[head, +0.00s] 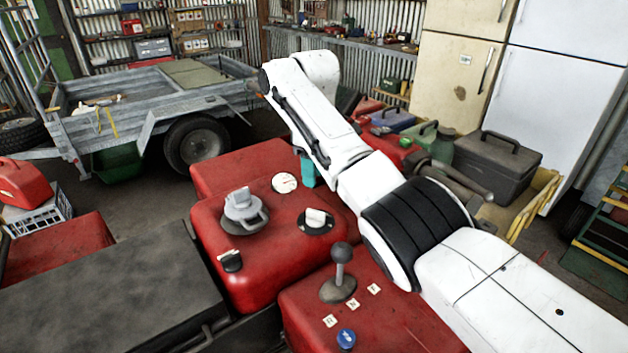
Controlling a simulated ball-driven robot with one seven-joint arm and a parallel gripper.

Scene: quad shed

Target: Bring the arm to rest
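My white arm (325,125) reaches in from the lower right, over the red quad bike. A black ribbed joint (418,225) sits midway along it. The far section rises up and left to a rounded white end near the trailer. I cannot make out my gripper or its fingers; the far end of the arm shows no fingertips. The arm appears raised above the red quad body (265,265), with part of that body hidden behind it. A small teal thing (307,172) shows beside the arm, partly covered; I cannot tell what it is.
The red body carries a grey cap (242,208), a black knob (230,260) and a lever (341,265). A grey toolbox (493,160) and white fridge (545,110) stand right. A metal trailer (150,110) stands back left. Bare floor (150,205) shows before it.

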